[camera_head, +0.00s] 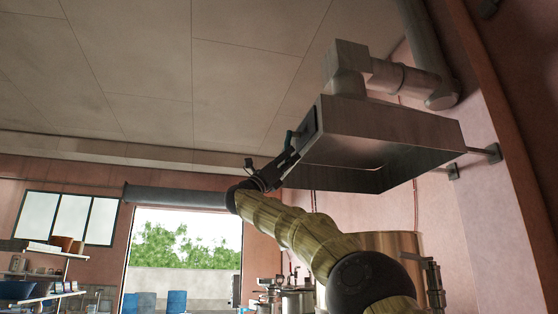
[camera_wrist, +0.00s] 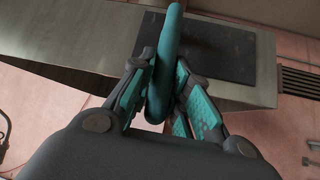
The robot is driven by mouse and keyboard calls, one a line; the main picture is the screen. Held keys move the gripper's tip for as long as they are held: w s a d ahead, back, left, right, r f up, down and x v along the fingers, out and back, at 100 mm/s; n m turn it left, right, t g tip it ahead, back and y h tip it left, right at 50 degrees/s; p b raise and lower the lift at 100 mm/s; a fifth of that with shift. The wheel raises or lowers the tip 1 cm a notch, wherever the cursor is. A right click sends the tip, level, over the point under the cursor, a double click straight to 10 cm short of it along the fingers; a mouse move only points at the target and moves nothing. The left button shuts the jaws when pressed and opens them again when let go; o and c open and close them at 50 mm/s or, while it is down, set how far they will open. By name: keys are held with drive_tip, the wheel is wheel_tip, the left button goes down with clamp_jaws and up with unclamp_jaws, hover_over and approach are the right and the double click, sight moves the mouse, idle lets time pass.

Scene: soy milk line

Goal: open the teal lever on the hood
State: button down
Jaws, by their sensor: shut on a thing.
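The metal hood (camera_head: 385,135) hangs at the upper right in the head view, with a dark panel on its left end. The teal lever (camera_head: 289,138) is at that end, small and partly hidden by my gripper (camera_head: 290,158). In the wrist view the teal lever (camera_wrist: 170,50) runs from the top edge down between the fingers, in front of the dark panel (camera_wrist: 208,45). My gripper (camera_wrist: 158,100) is shut on the lever, with a teal-padded finger on each side of it.
A duct (camera_head: 400,77) rises from the hood to the wall. A bracket (camera_head: 470,158) joins the hood to the right wall. Below are a large metal vessel (camera_head: 385,243) and pots (camera_head: 297,300). Shelves (camera_head: 45,270) stand at the far left, and an open doorway (camera_head: 185,255) is behind.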

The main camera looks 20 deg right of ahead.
drive_tip(key=shift+w+a+f+g, duration=0.15)
drive_tip(key=shift+a+f+g, duration=0.05)
drive_tip(key=shift+f+g, duration=0.1)
drive_tip(key=c, duration=1.7)
unclamp_jaws()
drive_tip(key=o, duration=0.4)
drive_tip(key=shift+a+r, duration=0.15)
drive_tip(key=shift+a, duration=0.05)
drive_tip(key=shift+c, duration=0.2)
drive_tip(key=shift+d, duration=0.2)
drive_tip(key=shift+a+f, duration=0.2)
drive_tip(key=shift+a, duration=0.2)
drive_tip(key=v, duration=1.1)
drive_tip(key=shift+f, duration=0.15)
